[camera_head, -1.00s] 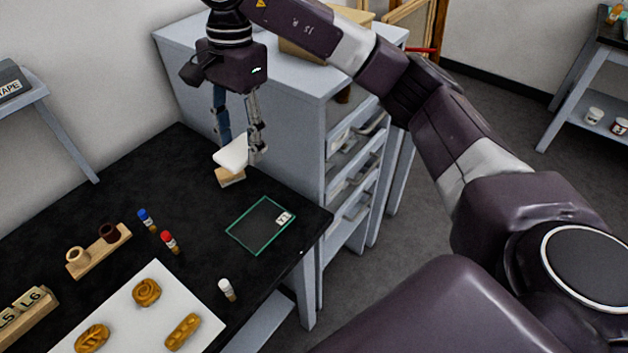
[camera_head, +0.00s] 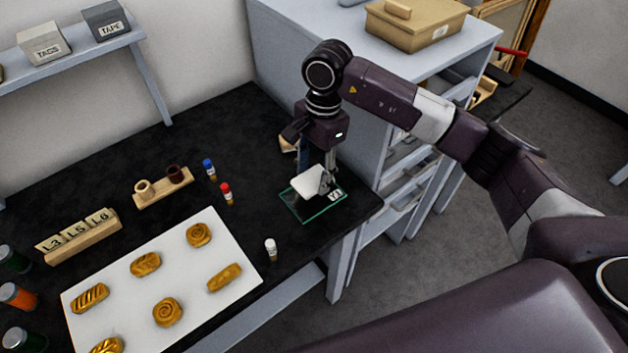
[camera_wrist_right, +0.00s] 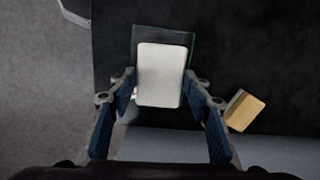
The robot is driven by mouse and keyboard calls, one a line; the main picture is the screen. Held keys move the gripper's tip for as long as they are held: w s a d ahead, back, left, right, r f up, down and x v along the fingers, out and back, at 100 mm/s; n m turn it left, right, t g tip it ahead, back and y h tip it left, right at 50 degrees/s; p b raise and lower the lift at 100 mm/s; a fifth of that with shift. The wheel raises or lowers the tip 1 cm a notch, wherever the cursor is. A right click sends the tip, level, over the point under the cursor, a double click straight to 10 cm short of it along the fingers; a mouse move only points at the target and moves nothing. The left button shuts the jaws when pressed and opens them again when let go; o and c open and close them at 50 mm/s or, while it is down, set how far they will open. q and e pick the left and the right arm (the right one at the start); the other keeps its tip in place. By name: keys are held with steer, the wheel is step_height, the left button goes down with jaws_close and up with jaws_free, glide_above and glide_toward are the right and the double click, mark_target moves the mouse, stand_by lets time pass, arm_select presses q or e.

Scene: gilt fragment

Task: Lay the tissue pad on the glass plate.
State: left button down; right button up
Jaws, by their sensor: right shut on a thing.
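The tissue pad (camera_head: 309,183) is a white rounded rectangle. My right gripper (camera_head: 325,184) is shut on it and holds it over the glass plate (camera_head: 305,215), a clear sheet with green edges and a small label. In the right wrist view the pad (camera_wrist_right: 161,75) sits between the fingertips (camera_wrist_right: 161,88) and covers much of the plate (camera_wrist_right: 188,40); the plate's edges show beyond it. I cannot tell whether the pad touches the plate. My left gripper is not in view.
A wooden block (camera_head: 287,144) stands behind the gripper, also seen in the right wrist view (camera_wrist_right: 244,110). Capped vials in blue (camera_head: 209,168), red (camera_head: 226,192) and white (camera_head: 271,248) stand left of the plate.

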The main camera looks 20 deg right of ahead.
mark_target(315, 178)
step_height(315, 178, down, 4)
steer(key=shift+s+r+p, duration=0.1)
steer(key=shift+r+p, duration=0.1)
steer(key=shift+p, duration=0.25)
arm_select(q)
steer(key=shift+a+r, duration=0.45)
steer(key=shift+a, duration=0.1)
arm_select(e)
steer(key=shift+f, duration=0.2)
steer(key=shift+f+b, duration=0.2)
steer(key=shift+b, duration=0.15)
steer(key=o, duration=0.8)
steer(key=shift+r, duration=0.1)
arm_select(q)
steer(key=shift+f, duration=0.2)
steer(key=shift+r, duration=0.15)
arm_select(e)
steer(key=shift+r, duration=0.1)
steer(key=shift+r, duration=0.25)
steer(key=r, duration=0.4)
steer(key=d+r+b, duration=0.1)
steer(key=r, duration=0.2)
steer(key=r+b, duration=0.1)
steer(key=r, duration=0.3)
steer(key=shift+w+d+r, duration=0.2)
steer(key=shift+w+r, duration=0.1)
steer(key=shift+w, duration=0.05)
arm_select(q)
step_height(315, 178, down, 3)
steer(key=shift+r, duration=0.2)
